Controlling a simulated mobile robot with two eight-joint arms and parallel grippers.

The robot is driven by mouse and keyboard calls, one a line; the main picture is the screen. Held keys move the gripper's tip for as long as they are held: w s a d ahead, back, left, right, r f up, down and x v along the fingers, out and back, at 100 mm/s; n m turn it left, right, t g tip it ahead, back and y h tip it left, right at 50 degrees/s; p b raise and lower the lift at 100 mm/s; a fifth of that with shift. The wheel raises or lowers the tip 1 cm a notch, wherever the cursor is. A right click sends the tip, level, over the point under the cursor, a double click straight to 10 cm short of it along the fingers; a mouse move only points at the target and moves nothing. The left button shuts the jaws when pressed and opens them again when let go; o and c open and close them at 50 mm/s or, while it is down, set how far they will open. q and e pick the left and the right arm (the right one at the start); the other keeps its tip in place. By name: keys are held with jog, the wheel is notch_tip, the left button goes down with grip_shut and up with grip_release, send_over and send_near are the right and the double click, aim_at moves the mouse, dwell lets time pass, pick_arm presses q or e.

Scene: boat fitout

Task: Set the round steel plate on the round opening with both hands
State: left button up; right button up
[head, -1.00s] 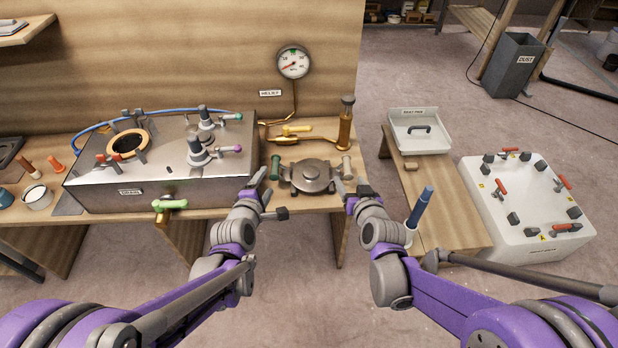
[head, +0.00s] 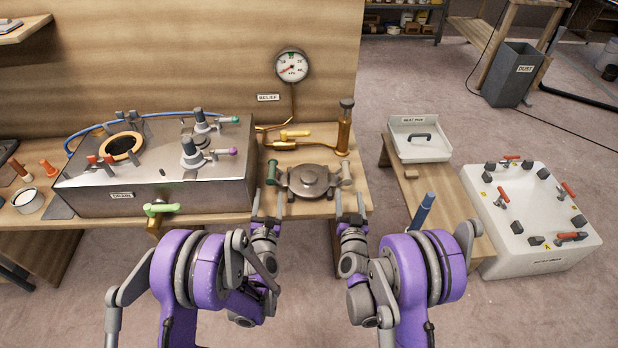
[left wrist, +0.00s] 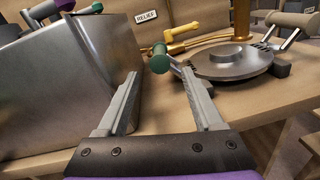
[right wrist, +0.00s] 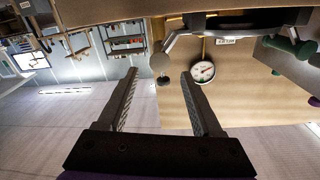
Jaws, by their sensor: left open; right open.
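The round steel plate (head: 308,180) lies flat on the bench top, with a green-ended handle (head: 272,171) on its left and a beige-ended handle (head: 346,170) on its right. The round opening (head: 122,147), rimmed in orange, is in the top of the steel tank (head: 150,187) to the left. My left gripper (head: 268,205) is open in front of the green handle; in the left wrist view the green end (left wrist: 159,62) shows between and beyond its fingertips. My right gripper (head: 350,206) is open in front of the beige handle; its end (right wrist: 159,62) shows between the fingertips. Neither touches visibly.
Several upright studs and clamps with coloured handles stand around the opening. A green-handled drain valve (head: 162,208) juts from the tank front. Brass relief piping (head: 288,140) and a brass cylinder (head: 345,130) stand behind the plate. A blue-topped post (head: 422,212) is to the right.

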aim_at(272, 169)
pick_arm(q)
jog(key=w, duration=1)
jog(key=shift+w, duration=0.4)
pick_arm(e)
jog(key=w, duration=1)
jog(key=shift+w, duration=0.4)
pick_arm(q)
grip_shut()
pick_arm(e)
grip_shut()
